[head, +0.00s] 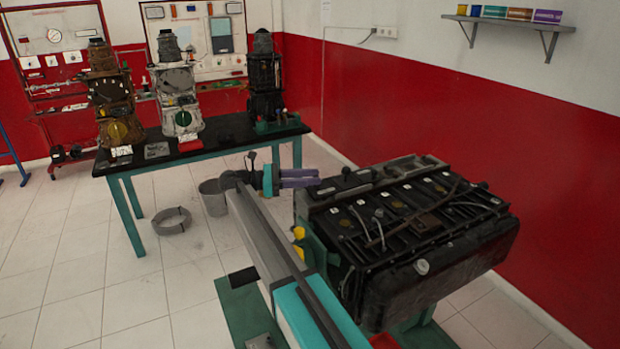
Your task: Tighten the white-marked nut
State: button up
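A large black engine (470,245) stands on a green stand at the right of the head view. Several small pale marks show along its top, and a round whitish cap (421,267) sits near its front edge. I cannot tell which nut carries the white mark; it is too small or hidden. My gripper (316,178) has purple fingers that point right, near the far left end of the engine. No tool or part shows in it. The fingers are seen side-on and lie close together in the picture, so their gap is unclear.
A dark-topped bench (215,135) with several upright engine units stands at the back left. A grey bucket (213,197) and a coiled hose (172,221) lie on the tiled floor by it. A shelf (510,21) with small boxes hangs on the right wall.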

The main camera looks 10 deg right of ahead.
jog(key=a+b, duration=0.2)
jog(key=a, duration=0.5)
jog(key=shift+w+a+b, duration=0.2)
jog(key=shift+a+b, duration=0.05)
jog(key=shift+b, duration=0.1)
